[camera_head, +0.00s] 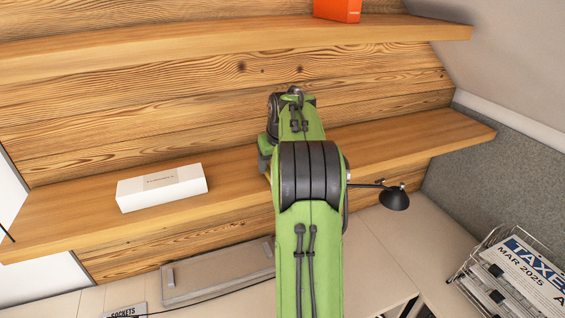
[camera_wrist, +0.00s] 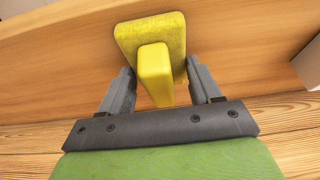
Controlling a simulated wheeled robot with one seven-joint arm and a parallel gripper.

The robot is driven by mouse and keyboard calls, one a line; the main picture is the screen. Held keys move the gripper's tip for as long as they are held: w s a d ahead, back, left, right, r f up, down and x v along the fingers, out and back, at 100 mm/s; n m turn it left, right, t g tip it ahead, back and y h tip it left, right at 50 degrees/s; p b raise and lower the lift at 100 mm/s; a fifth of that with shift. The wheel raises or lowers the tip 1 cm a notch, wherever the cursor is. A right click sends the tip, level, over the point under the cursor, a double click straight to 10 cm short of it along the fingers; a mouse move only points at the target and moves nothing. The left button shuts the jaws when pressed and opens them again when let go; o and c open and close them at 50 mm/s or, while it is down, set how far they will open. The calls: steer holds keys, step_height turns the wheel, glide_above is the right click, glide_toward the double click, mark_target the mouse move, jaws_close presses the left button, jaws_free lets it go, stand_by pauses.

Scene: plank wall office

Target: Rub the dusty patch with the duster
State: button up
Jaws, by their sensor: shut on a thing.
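The yellow duster (camera_wrist: 135,36) shows in the wrist view, with a wide pad and a narrower block handle. My gripper (camera_wrist: 158,68) is shut on its handle. The duster is over the wooden shelf (camera_wrist: 245,52); I cannot tell whether the pad touches it. In the head view my green arm reaches to the middle of the lower shelf (camera_head: 75,224) and hides the gripper and duster. I cannot make out a dusty patch in either view; it may be hidden by my arm or the duster.
A white box (camera_head: 162,187) lies on the lower shelf, left of my arm. An upper shelf (camera_head: 200,50) with an orange object (camera_head: 338,10) runs above. A black lamp head (camera_head: 394,199) is right of my arm. A wire tray of papers (camera_head: 515,275) stands lower right.

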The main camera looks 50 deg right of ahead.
steer(key=shift+w+a, duration=0.3)
steer(key=shift+a, duration=0.25)
steer(key=shift+w+a, duration=0.25)
steer(key=shift+a, duration=0.25)
steer(key=shift+d, duration=0.1)
step_height(320, 180, up, 4)
steer(key=p, duration=0.4)
steer(key=shift+r, duration=1)
